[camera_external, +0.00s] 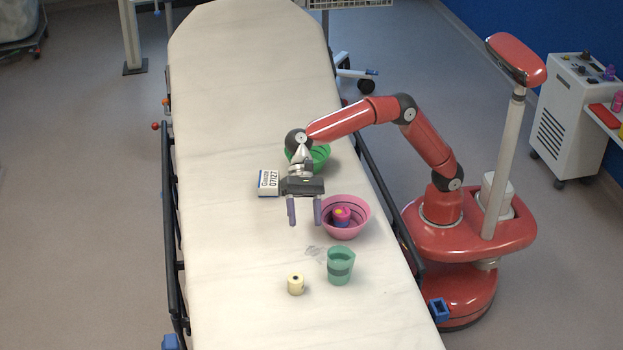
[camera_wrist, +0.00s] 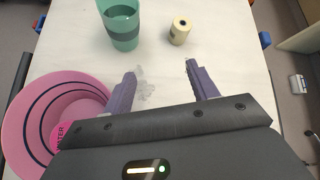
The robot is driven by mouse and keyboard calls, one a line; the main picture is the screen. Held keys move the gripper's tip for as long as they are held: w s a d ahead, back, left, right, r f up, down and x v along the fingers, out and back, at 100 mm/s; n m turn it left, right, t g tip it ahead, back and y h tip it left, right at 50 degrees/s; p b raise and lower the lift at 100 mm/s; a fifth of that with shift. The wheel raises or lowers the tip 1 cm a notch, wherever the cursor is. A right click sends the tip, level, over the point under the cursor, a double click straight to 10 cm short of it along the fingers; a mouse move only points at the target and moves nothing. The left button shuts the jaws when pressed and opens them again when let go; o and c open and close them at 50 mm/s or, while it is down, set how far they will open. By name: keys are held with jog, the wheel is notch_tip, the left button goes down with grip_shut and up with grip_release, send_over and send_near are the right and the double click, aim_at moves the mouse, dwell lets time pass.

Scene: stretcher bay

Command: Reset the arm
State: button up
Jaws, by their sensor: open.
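My gripper (camera_external: 305,212) hangs above the stretcher (camera_external: 225,100), fingers pointing down, spread apart with nothing between them. In the wrist view my gripper (camera_wrist: 162,85) is also open and empty, with the white sheet and a grey smudge visible below. My arm reaches in from the right side of the stretcher, bent at the elbow.
A green bowl (camera_external: 320,158) and a labelled box (camera_external: 268,183) lie behind. A teal cup (camera_external: 340,265) and cream roll (camera_external: 295,284) stand nearer. Side rails (camera_external: 385,205) flank the stretcher.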

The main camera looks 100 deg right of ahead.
jog(key=s+d+f+n+t+h+p, duration=0.1)
jog(key=s+d+n+h, duration=0.4)
jog(key=s+d, duration=0.9)
jog(key=s+d+f+n+t+h+p, duration=0.1)
jog(key=s+d+f+n+t+h, duration=0.2)
jog(key=s+d+n, duration=0.6)
jog(key=s+d+f+h, duration=0.2)
jog(key=s+d, duration=0.4)
jog(key=s, duration=0.5)
jog(key=shift+s+h, duration=0.3)
